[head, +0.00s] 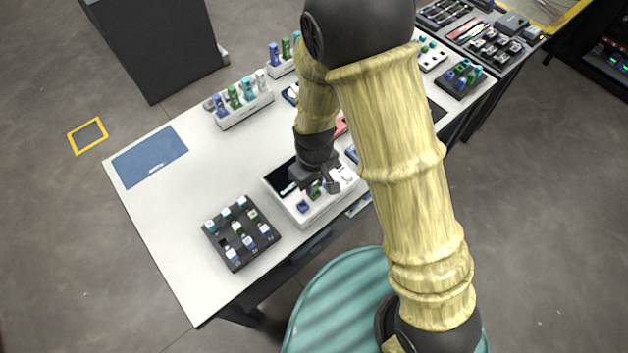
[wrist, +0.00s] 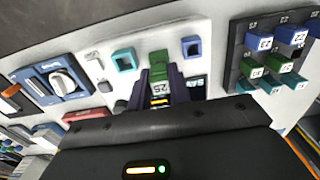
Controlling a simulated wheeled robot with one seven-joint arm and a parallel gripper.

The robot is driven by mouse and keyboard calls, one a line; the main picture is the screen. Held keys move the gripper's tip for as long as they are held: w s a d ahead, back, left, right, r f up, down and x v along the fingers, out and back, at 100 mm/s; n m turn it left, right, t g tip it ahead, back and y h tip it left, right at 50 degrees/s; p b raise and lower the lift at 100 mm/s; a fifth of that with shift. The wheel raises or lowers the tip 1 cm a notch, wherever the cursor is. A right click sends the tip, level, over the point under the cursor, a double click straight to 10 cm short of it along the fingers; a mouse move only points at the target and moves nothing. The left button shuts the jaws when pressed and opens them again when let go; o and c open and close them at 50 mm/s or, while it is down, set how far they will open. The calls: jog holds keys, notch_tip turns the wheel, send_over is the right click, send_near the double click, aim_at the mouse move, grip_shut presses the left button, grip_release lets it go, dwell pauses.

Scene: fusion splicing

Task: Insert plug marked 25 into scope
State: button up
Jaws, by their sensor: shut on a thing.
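The green plug (wrist: 159,72) has a white label reading 25, upside down in the wrist view. My gripper (wrist: 160,92) is shut on it, one dark finger on each side. The plug is over the white scope (wrist: 174,48), between a teal square socket (wrist: 124,59) and a blue square socket (wrist: 191,46). The plug's far end and whatever lies under it are hidden, so I cannot tell whether it is seated. In the head view, my gripper (head: 322,184) is low over the scope (head: 316,211), with a bit of green at its fingers.
A black rack (head: 239,232) of blue, green and teal plugs stands left of the scope; it also shows in the wrist view (wrist: 235,62). White holders (head: 246,112) with coloured parts stand at the back. A blue mat (head: 150,155) lies at the left, with clear table around it.

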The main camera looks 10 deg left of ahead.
jog(key=shift+f+b, duration=0.35)
jog(key=shift+f, duration=0.35)
dwell(0.6)
jog(key=o, duration=0.9)
jog(key=shift+o, duration=0.2)
jog(key=shift+r+p, duration=2.65)
jog(key=shift+r, duration=0.4)
